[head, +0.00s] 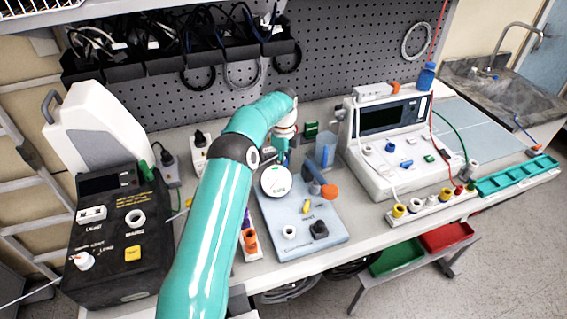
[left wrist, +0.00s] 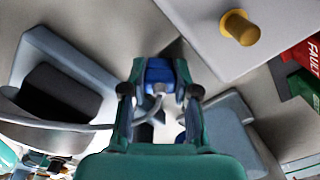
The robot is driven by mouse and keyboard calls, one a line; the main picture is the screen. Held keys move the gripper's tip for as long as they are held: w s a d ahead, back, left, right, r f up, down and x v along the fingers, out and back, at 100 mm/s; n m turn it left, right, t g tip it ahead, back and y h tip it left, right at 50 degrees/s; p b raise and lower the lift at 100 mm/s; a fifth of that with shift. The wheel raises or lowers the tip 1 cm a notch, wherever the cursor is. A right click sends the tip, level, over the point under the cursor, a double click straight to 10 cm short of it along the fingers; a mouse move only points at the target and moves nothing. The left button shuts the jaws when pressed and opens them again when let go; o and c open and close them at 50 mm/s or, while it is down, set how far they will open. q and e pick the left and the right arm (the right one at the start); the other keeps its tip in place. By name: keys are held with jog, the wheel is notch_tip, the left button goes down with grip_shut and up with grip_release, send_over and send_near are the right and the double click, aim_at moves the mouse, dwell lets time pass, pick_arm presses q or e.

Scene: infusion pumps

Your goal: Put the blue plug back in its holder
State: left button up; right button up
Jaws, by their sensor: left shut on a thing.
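My left gripper (head: 281,150) is over the back of the bench, behind the round white dial of the middle device. In the left wrist view, my left gripper (left wrist: 160,97) is shut on a blue plug (left wrist: 159,71), which sits between its two fingers. I cannot make out the plug in the head view. A pale blue upright holder-like piece (head: 326,150) stands just right of the gripper; I cannot tell if it is the plug's holder. In the left wrist view, a grey-blue piece with a dark recess (left wrist: 60,92) lies left of the fingers. My right gripper is not in view.
The middle device (head: 318,232) has a round dial (head: 276,180) and an orange knob (head: 329,191). A black device (head: 118,255) stands left, a white console (head: 390,180) right. A green tray (head: 518,175) lies at the right edge. A pegboard (head: 330,60) closes the back.

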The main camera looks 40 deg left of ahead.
pick_arm(q)
jog(key=shift+f, duration=0.1)
jog(key=shift+f, duration=0.15)
jog(key=o, duration=1)
